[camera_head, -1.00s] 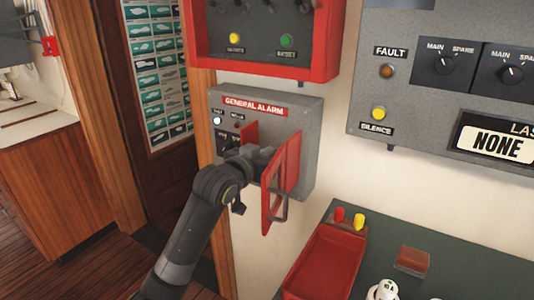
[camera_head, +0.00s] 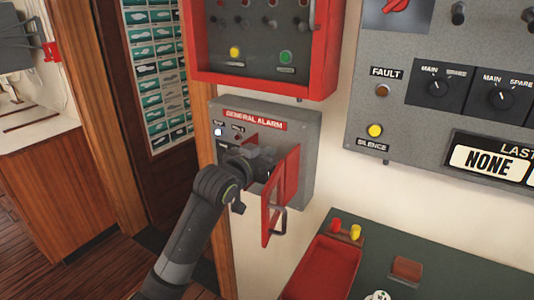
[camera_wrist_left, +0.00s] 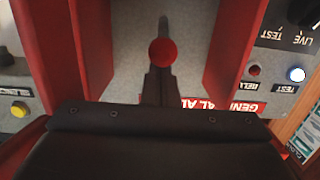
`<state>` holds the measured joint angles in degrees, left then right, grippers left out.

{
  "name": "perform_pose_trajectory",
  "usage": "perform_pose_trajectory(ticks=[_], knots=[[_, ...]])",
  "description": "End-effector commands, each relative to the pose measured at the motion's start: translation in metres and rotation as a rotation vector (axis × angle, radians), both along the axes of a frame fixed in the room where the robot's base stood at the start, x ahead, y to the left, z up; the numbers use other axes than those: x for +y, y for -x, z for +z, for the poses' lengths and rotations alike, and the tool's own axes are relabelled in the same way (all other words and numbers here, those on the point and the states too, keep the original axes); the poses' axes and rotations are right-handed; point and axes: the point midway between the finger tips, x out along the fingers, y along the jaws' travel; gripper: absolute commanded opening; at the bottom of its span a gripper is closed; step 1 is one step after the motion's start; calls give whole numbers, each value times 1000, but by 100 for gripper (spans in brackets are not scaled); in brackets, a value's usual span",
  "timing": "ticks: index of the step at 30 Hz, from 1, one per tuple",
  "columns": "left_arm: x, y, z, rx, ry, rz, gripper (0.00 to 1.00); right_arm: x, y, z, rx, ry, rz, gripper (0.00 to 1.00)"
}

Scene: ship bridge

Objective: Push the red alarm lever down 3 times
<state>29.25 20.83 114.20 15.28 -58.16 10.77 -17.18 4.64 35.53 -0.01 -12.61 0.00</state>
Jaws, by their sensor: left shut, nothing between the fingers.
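The grey general alarm box (camera_head: 308,135) is on the wall in the head view, with its red cover (camera_head: 283,190) swung open. The red alarm lever (camera_wrist_left: 163,52) shows in the left wrist view as a round red knob on a grey stem, between two red side walls. In the head view the lever is hidden behind my gripper. My left gripper (camera_head: 262,160) is at the front of the box, beside the open cover. In the wrist view its shut fingers (camera_wrist_left: 159,82) reach the knob's near edge. I cannot tell whether they touch it. My right gripper is not in view.
A red-framed panel (camera_head: 334,70) is just above the alarm box. A grey panel with knobs (camera_head: 400,105) is on the right. A red tray (camera_head: 325,270) stands on the green counter (camera_head: 450,262) below. The open cover stands close to my gripper's right side.

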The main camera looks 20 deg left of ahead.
Motion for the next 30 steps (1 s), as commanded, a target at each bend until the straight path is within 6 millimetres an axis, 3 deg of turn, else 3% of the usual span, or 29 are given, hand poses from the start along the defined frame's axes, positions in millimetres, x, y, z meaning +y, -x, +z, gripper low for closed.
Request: perform_pose_trajectory(ticks=[4, 16, 30], knots=[[0, 0, 8, 0, 0, 0, 0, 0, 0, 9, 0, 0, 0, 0], [0, 3, 9, 0, 0, 0, 0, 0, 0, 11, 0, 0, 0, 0], [6, 39, 15, -1, -1, 1, 0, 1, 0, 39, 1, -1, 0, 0]])
